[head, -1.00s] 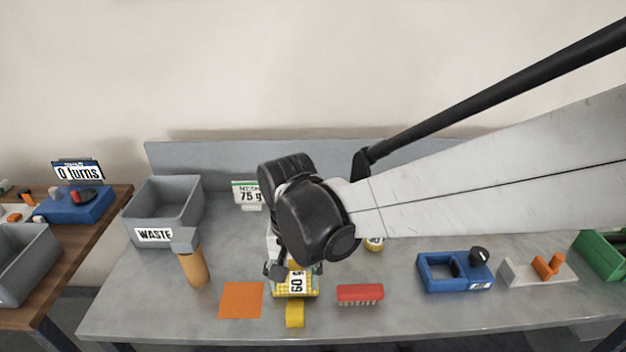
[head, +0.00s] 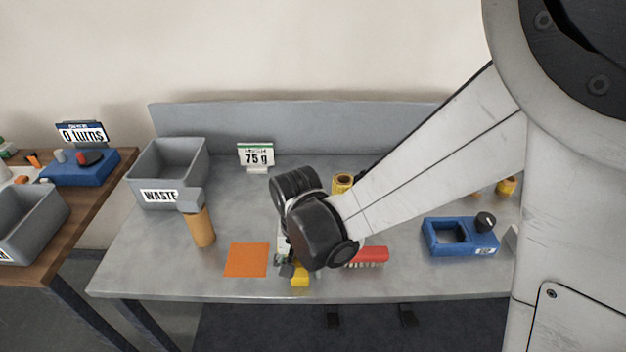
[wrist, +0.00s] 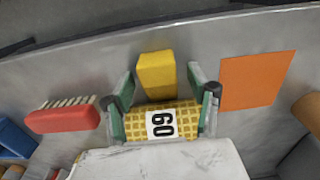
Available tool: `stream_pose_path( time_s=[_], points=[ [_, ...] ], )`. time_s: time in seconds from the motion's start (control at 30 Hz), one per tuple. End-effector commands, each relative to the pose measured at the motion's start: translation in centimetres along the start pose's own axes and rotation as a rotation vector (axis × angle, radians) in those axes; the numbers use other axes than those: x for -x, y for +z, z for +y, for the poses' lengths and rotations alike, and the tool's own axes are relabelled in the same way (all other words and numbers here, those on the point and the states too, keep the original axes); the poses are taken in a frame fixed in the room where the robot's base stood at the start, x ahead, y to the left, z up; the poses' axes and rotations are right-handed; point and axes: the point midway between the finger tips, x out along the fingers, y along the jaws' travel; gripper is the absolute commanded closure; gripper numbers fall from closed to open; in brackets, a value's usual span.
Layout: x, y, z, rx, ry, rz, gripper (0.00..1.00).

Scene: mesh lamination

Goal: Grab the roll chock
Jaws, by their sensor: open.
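The roll chock appears to be the small yellow block (wrist: 156,72) lying on the bench, in the upper middle of the wrist view. It also shows at the bench's front in the head view (head: 300,281). A yellow mesh roll (wrist: 182,118) with a white label reading 60 lies beside it. My gripper (wrist: 161,82) is open, with its two green-padded fingers on either side of the roll and their tips near the block. It holds nothing that I can see. In the head view my wrist hides most of the roll.
A red brush (wrist: 62,118) and an orange square (wrist: 258,80) lie on opposite sides of the block. An orange-handled tool (head: 203,225) stands near the grey WASTE bin (head: 165,172). A blue fixture (head: 460,238) is at right. The bench's front edge is close to the block.

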Motion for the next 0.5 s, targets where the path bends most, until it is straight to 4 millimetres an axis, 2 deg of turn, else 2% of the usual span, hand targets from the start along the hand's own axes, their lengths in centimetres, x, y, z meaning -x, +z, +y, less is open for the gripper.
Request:
stream_pose_path(
  time_s=[0.23,0.5],
  points=[
    [-0.14,0.02,0.02,0.000,0.000,0.000,0.46],
    [-0.13,0.02,0.02,0.000,0.000,0.000,0.81]
  ],
)
